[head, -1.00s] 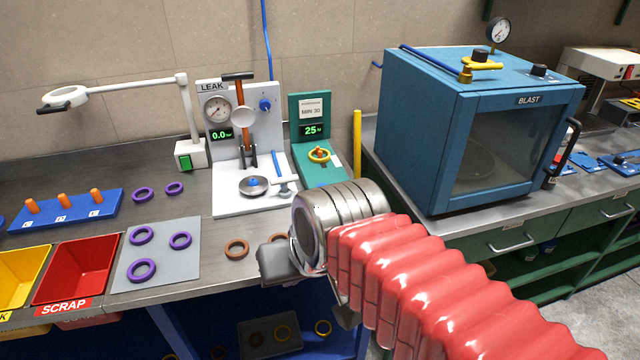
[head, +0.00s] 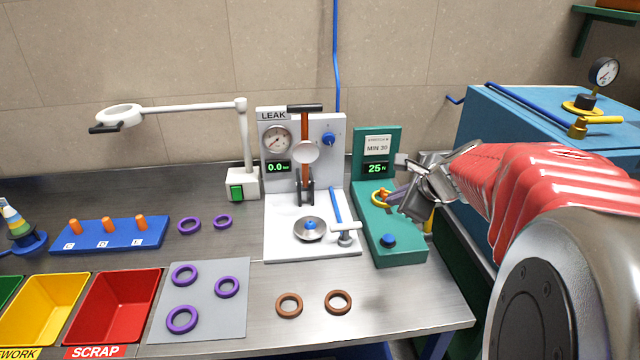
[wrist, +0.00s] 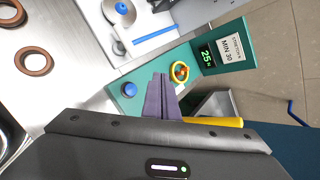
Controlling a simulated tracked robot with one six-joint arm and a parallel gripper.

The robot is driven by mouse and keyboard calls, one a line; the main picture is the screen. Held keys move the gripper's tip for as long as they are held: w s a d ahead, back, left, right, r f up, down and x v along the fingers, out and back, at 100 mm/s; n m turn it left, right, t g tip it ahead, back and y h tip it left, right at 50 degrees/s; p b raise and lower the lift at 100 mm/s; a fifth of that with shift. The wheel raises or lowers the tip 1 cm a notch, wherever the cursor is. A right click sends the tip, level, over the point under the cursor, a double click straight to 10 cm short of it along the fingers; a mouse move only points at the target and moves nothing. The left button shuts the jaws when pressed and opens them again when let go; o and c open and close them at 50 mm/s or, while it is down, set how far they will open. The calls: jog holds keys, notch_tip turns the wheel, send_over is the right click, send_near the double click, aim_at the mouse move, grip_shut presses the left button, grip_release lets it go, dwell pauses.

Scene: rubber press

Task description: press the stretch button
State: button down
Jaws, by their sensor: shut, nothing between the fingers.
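The green stretch tester (head: 400,257) stands on the bench, with a sign reading MIN 30 and a display reading 25 N. A round blue button (head: 389,240) is on the front of its base; in the wrist view the button (wrist: 129,89) shows uncovered, left of my fingertips. A yellow ring (head: 379,198) sits around orange pegs on the tester; it also shows in the wrist view (wrist: 180,71). My gripper (head: 398,195) is shut and empty, its fingers (wrist: 161,80) over the tester between button and ring. Their exact height above it is unclear.
The white leak tester (head: 285,240) with its lever stands directly left of the green tester. Brown rings (head: 338,301) lie on the bench in front. A blue blast cabinet (head: 500,115) is behind my arm at right. A yellow post (wrist: 226,122) stands beside the tester.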

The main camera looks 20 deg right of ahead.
aim_at(392, 241)
jog(key=shift+w+d, duration=0.1)
jog(key=shift+d, duration=0.1)
jog(key=shift+d, duration=0.1)
jog(key=shift+f, duration=0.15)
jog(key=shift+f, duration=4.25)
jog(key=shift+s+f, duration=0.2)
jog(key=shift+f, duration=1)
dwell(0.5)
jog(key=shift+r, duration=1.25)
